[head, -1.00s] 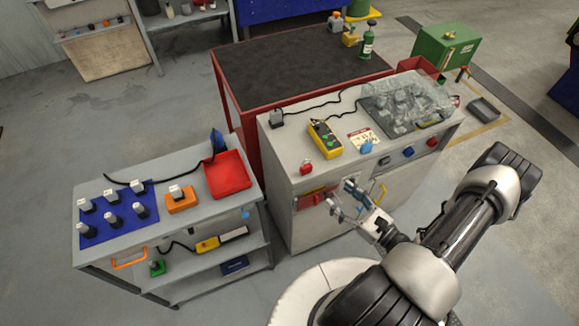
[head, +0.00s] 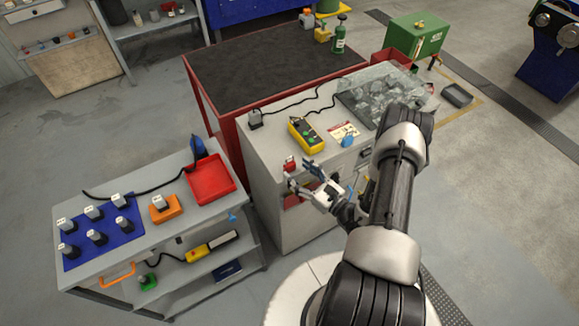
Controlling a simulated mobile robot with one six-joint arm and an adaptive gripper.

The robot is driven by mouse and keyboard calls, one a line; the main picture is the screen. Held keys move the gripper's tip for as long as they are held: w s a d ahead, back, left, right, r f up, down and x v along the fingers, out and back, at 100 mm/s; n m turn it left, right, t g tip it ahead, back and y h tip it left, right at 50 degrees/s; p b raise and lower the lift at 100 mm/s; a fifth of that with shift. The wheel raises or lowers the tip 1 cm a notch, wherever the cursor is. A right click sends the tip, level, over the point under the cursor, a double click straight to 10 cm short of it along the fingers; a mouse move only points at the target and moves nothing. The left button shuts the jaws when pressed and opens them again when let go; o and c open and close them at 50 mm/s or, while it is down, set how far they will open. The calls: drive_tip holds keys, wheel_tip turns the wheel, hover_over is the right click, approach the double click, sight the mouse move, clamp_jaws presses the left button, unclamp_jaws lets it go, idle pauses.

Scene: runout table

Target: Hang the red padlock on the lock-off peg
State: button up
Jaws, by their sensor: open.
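The red padlock (head: 290,163) stands on the grey cabinet's top (head: 262,140), near its front left edge. My gripper (head: 299,174) is open and empty, its fingertips just in front of the padlock; I cannot tell whether they touch it. A red fitting (head: 291,201) on the upper front of the cabinet is partly hidden behind my gripper. I cannot make out the lock-off peg clearly.
A yellow pendant (head: 306,133), a tag card (head: 343,130) and a blue item (head: 347,141) lie on the cabinet top. A clear cover (head: 380,95) is behind my arm. A grey cart (head: 165,225) with a red tray (head: 210,178) stands left.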

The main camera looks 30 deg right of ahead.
sight(289, 163)
drive_tip(key=x, duration=0.3)
drive_tip(key=r+x, duration=0.1)
drive_tip(key=x, duration=0.1)
drive_tip(key=shift+w, duration=0.15)
drive_tip(key=c, duration=1.2)
